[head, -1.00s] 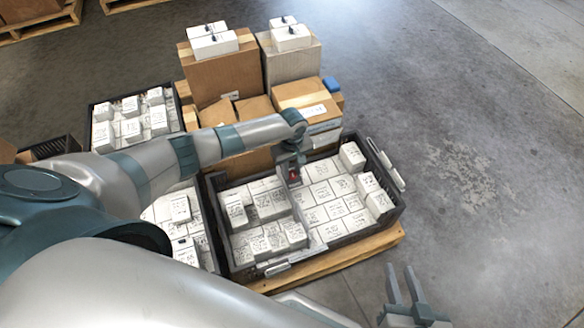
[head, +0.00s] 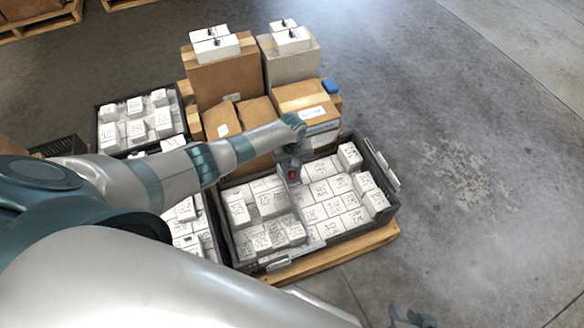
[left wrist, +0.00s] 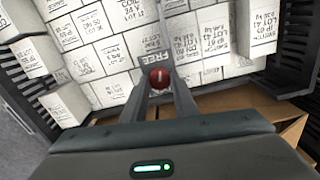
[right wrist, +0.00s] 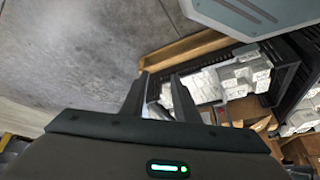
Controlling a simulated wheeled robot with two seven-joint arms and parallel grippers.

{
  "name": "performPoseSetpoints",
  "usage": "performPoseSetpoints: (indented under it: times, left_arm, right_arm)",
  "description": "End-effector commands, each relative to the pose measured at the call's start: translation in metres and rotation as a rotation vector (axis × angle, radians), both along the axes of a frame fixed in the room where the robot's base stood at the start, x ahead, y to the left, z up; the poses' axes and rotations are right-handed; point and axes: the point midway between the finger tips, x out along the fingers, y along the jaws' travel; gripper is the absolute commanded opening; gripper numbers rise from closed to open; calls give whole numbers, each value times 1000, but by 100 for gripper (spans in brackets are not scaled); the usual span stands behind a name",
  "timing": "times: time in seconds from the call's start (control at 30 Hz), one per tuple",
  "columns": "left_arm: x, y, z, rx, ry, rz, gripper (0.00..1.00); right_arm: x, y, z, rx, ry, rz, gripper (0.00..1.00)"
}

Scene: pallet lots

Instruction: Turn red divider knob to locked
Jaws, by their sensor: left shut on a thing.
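The red divider knob (left wrist: 160,77) sits between my left fingertips in the left wrist view, with a plate reading FREE (left wrist: 150,60) beside it. My left gripper (head: 292,170) is shut on the knob, at the back end of the grey divider (head: 308,228) in the black crate (head: 334,238). The knob shows as a small red spot in the head view (head: 293,175). Any LOCKED mark is not visible. My right gripper (right wrist: 160,95) is open and empty; in the head view it shows at the bottom edge (head: 412,318).
White labelled boxes (head: 335,190) fill both sides of the crate, which stands on a wooden pallet (head: 330,258). Brown cartons (head: 222,78) stack behind it. Another black crate of white boxes (head: 135,120) stands at the left. The floor at right is clear.

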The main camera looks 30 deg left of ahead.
Motion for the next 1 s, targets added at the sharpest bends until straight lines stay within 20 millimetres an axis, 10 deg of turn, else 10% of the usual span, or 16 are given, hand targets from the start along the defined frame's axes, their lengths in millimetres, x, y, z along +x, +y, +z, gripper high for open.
performPoseSetpoints:
  times: [1.0]
  left_arm:
    - [0, -1, 0, -1, 1, -845, 4]
  right_arm:
    - [-26, -37, 3, -106, 184, -34, 28]
